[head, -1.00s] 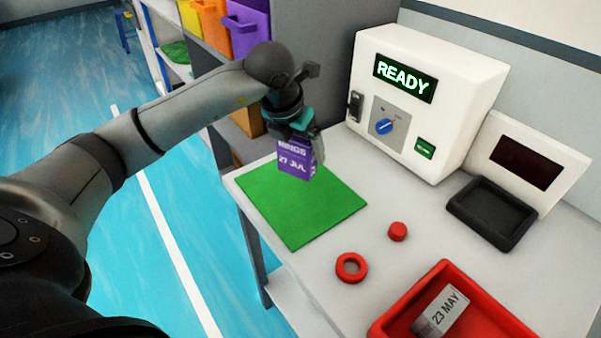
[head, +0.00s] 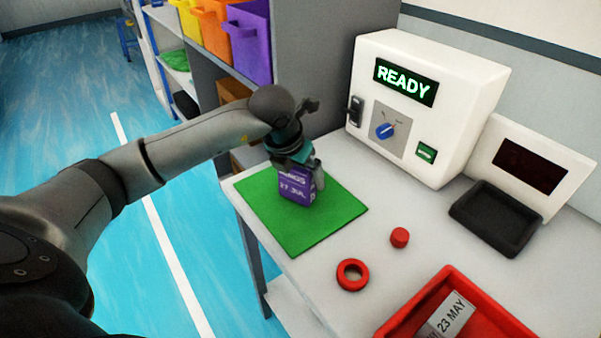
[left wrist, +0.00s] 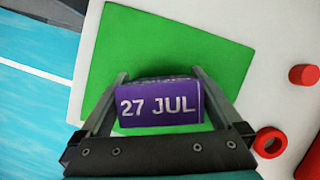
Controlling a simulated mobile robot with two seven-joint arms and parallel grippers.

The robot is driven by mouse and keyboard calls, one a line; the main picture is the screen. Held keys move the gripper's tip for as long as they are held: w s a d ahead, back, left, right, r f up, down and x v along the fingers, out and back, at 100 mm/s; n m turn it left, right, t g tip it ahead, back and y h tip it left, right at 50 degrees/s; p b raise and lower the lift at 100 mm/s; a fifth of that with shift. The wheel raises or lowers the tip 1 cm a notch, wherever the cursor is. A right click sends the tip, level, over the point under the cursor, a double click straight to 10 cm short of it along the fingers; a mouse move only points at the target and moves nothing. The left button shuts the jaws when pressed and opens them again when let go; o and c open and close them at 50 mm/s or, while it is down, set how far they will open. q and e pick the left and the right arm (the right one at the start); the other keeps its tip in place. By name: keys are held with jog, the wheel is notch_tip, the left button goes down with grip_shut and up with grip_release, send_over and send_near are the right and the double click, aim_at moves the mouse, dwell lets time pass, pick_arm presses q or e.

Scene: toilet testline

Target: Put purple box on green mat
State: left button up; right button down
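The purple box (head: 296,187), with white print reading "27 JUL", is at the green mat (head: 333,205) on the white table. In the head view its base appears to be at the mat surface, near the mat's middle; I cannot tell if it presses on it. My left gripper (head: 308,172) is above the box with its fingers on either side. In the left wrist view the box (left wrist: 160,104) sits between the two fingers (left wrist: 158,98), with green mat (left wrist: 165,50) around it. The fingers look closed on its sides. My right gripper is not in view.
A white machine (head: 425,105) reading "READY" stands behind the mat. A red ring (head: 352,274), a red cap (head: 399,237), a red tray (head: 462,308) with a "23 MAY" box and a black tray (head: 495,217) lie to the right. A shelf with coloured bins (head: 249,40) is behind.

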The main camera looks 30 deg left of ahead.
pick_arm(q)
jog(key=shift+r, duration=0.1)
jog(key=shift+r, duration=0.2)
jog(key=p+v, duration=0.2)
jog(key=v, duration=0.5)
jog(key=shift+r, duration=0.1)
jog(key=p+v, duration=0.1)
jog(key=v, duration=0.3)
jog(key=shift+s+r, duration=0.15)
jog(key=shift+r, duration=0.1)
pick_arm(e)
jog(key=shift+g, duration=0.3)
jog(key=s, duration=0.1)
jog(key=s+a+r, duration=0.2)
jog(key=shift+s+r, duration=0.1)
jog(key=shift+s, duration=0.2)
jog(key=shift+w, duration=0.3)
